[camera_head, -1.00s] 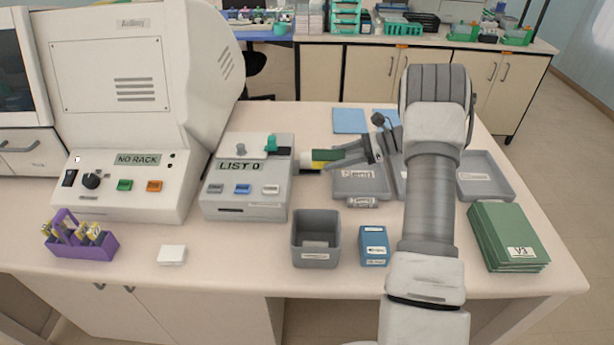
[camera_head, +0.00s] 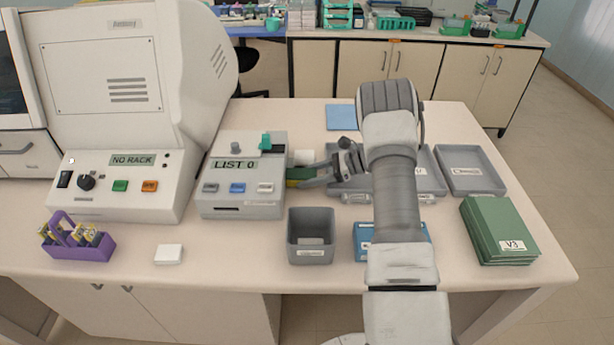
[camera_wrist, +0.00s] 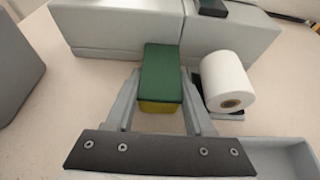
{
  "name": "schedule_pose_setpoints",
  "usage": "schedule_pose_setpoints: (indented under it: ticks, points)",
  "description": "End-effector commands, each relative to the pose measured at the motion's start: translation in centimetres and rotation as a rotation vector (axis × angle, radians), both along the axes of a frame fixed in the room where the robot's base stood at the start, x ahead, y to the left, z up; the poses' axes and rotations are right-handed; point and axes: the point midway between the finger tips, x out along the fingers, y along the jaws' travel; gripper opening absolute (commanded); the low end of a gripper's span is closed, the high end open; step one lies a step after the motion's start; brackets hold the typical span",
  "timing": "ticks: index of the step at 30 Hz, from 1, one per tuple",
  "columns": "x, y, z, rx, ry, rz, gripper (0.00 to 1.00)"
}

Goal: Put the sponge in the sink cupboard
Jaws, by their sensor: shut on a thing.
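The sponge (camera_wrist: 161,72), green on top and yellow below, is between the fingers of my gripper (camera_wrist: 160,108) in the wrist view. My gripper is shut on it. In the head view the sponge (camera_head: 298,173) shows partly, just right of the grey LIST 0 box, and my gripper (camera_head: 312,176) reaches to it from the right. I cannot tell whether the sponge touches the bench. No sink shows, and I cannot tell whether any cupboard in view is the sink cupboard. Closed cupboard doors (camera_head: 105,312) show under the near bench.
The LIST 0 box (camera_head: 240,190) stands close left of my gripper. A white roll (camera_wrist: 228,80) is right beside the sponge in the wrist view. A grey bin (camera_head: 311,238), grey trays (camera_head: 470,172) and green folders (camera_head: 498,230) stand around. More closed cupboards (camera_head: 365,75) line the back.

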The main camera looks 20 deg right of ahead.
Motion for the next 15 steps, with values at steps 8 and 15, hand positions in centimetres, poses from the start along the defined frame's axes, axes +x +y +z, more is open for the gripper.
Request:
schedule_pose_setpoints:
  ticks: [8,15]
  points:
    - [0.0,-0.01,-0.33,0.0,0.0,0.0,0.66]
    - [-0.01,0.0,-0.29,0.0,0.0,0.0,0.66]
